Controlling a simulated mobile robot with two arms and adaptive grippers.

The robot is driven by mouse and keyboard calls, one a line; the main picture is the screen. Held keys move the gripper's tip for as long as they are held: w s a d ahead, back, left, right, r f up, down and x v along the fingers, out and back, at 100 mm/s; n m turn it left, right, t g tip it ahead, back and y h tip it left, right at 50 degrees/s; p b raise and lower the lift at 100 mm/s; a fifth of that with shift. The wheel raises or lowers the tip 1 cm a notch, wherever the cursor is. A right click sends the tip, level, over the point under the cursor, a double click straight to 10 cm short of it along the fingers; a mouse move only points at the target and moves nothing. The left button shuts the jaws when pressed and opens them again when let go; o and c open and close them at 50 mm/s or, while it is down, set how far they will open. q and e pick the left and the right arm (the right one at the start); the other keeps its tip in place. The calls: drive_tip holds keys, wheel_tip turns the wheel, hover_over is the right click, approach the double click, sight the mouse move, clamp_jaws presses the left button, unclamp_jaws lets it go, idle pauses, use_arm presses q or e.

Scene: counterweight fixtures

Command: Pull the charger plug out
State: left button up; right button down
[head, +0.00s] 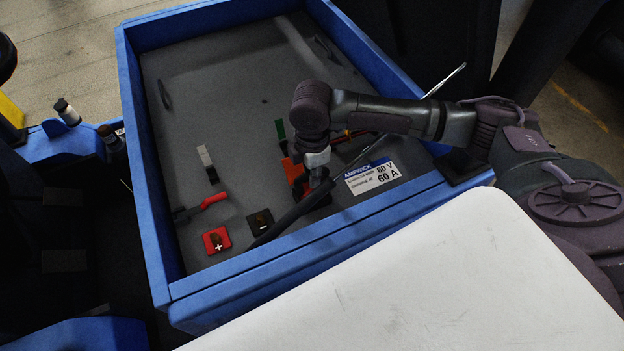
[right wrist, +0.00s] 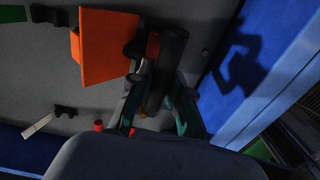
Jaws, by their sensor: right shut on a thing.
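My right gripper (head: 318,185) reaches down into the blue-walled bay (head: 235,285), beside its near wall. In the right wrist view its two fingers (right wrist: 162,112) are closed on either side of a dark plug (right wrist: 168,62). A thick black cable (head: 284,220) runs from the gripper toward the lower left. An orange block (head: 292,170) stands right beside the gripper; it also shows as a flat orange face (right wrist: 108,48) in the wrist view. The plug's front lies against or very near the orange block; I cannot tell how deep it sits. My left gripper is not in view.
The bay's grey floor holds a red plus terminal (head: 216,240), a black terminal (head: 260,221), a red-handled lever (head: 213,200) and a white tab (head: 205,158). A rating label (head: 372,178) is right of the gripper. The bay's upper left is fairly clear.

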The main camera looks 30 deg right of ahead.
wheel_tip(320, 180, up, 10)
drive_tip(key=shift+w+f+b, duration=0.1)
drive_tip(key=shift+f+b, duration=0.15)
drive_tip(key=shift+b, duration=0.45)
drive_tip(key=shift+r+p, duration=0.4)
drive_tip(key=shift+r, duration=0.15)
drive_tip(key=shift+r+p, duration=0.3)
drive_tip(key=shift+p, duration=0.4)
